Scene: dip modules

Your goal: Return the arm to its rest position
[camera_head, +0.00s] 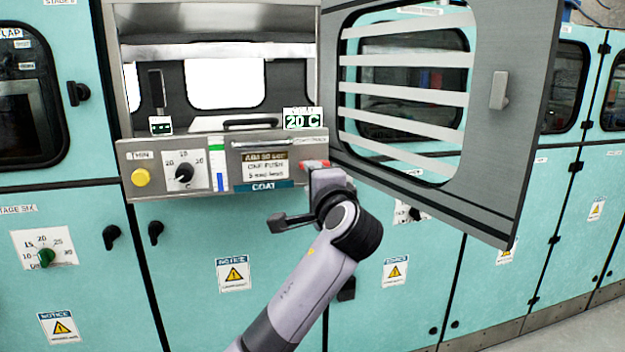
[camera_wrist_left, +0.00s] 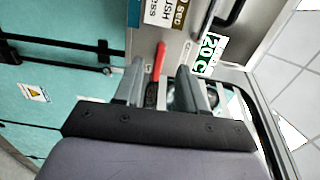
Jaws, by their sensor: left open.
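My left arm comes up from the bottom middle in the head view. Its gripper (camera_head: 322,174) is at the lower right corner of the grey control panel (camera_head: 222,147). In the left wrist view the gripper (camera_wrist_left: 160,76) is open, with its two grey fingers apart. A red lever (camera_wrist_left: 159,58) shows in the gap between the fingers; I cannot tell whether either finger touches it. The lever's red end (camera_head: 316,164) also shows just above the gripper in the head view. My right gripper is not in view.
An open grey door (camera_head: 503,150) with a slatted window stands out to the right of my arm. The panel carries a yellow button (camera_head: 141,177), a black knob (camera_head: 184,172) and a 20 C display (camera_head: 303,118). Teal cabinets (camera_head: 190,260) line the back.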

